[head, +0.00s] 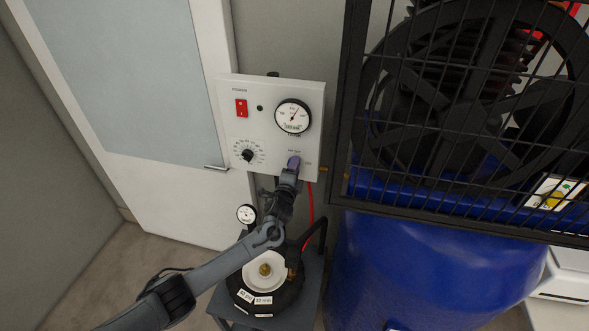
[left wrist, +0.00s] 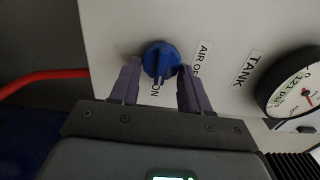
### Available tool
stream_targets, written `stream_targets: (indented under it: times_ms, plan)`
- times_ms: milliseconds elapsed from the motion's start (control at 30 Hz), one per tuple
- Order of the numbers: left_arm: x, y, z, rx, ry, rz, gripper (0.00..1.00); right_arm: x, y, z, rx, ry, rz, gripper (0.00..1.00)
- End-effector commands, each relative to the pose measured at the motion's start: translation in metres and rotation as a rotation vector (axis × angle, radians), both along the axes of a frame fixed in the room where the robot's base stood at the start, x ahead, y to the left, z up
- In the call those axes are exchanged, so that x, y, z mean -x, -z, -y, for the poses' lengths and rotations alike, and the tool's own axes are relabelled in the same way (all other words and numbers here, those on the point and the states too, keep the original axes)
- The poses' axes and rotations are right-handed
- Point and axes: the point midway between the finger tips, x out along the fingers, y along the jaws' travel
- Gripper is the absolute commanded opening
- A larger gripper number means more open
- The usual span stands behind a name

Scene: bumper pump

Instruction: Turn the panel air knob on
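The white control panel (head: 268,132) hangs on the wall in the head view; it also fills much of the left wrist view (left wrist: 115,30). The blue air knob (left wrist: 160,60) sits on it between the labels "AIR OFF" (left wrist: 199,58) and "ON" (left wrist: 155,90). In the head view the knob is hidden behind my left gripper (head: 294,163). In the left wrist view my left gripper (left wrist: 160,78) is open, with one purple finger on each side of the knob's lower part. Whether the fingers touch it is unclear. My right gripper is not in view.
The panel also carries a red power switch (head: 241,108), a black dial (head: 248,155) and a tank gauge (head: 293,115). A blue compressor tank (head: 420,270) with a black fan cage (head: 346,110) stands close on the right. A round black device (head: 265,298) sits below my arm.

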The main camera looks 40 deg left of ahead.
Motion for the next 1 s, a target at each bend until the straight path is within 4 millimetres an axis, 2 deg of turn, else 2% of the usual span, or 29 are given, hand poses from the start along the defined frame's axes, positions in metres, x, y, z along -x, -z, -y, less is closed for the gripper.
stream_targets:
  times_ms: [33, 133, 567, 767, 1000]
  plan:
    - [0.000, 0.000, 0.000, 0.000, 0.000, 0.001, 0.55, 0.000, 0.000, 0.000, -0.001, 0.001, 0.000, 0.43]
    - [0.000, 0.000, 0.000, 0.001, 0.000, 0.000, 0.69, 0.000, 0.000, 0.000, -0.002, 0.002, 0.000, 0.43]
    - [0.005, 0.001, 0.002, 0.001, 0.000, -0.001, 0.69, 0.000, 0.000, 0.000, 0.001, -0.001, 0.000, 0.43]
    - [0.024, 0.002, 0.010, 0.001, 0.001, -0.001, 0.69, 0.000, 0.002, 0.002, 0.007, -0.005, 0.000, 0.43]
    - [0.058, 0.002, 0.025, 0.001, 0.002, 0.000, 0.69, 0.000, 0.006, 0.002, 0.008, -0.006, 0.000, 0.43]
